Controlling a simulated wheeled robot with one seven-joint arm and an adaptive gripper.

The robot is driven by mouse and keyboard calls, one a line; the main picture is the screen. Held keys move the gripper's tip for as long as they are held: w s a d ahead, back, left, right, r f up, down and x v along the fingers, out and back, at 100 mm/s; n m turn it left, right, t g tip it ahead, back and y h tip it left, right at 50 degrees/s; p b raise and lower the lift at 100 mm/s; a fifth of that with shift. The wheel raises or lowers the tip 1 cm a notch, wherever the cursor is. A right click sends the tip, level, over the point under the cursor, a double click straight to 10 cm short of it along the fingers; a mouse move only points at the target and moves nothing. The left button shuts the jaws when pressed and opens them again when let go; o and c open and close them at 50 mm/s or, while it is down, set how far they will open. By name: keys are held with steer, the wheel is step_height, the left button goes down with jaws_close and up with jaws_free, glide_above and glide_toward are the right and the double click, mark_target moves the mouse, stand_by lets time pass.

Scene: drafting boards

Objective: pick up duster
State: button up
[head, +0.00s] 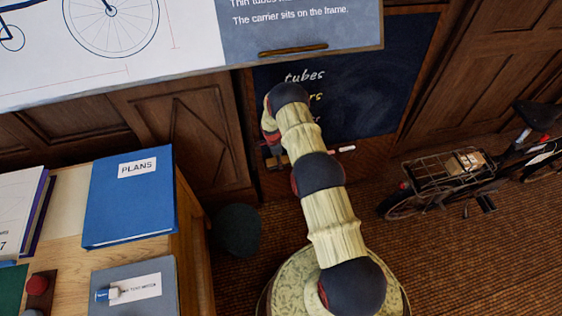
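My arm reaches up from its base towards the chalkboard (375,75), and its far end bends down in front of the board's left side. My gripper (272,150) is small and mostly hidden behind the arm's end. Its fingers cannot be made out. A small brownish shape (279,161) shows at the board's lower ledge, right by the arm's end. It may be the duster or part of the gripper; I cannot tell which. No other thing in view is clearly a duster.
A desk (65,205) at left holds a blue PLANS binder (130,200), a grey folder (155,275) and a red-knobbed object (37,285). A bicycle (440,180) stands right. A dark round object (237,230) sits beside the desk.

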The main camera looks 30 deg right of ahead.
steer(key=c, duration=0.3)
steer(key=c, duration=0.6)
steer(key=shift+d+r, duration=0.1)
steer(key=shift+r, duration=0.05)
steer(key=shift+c, duration=0.2)
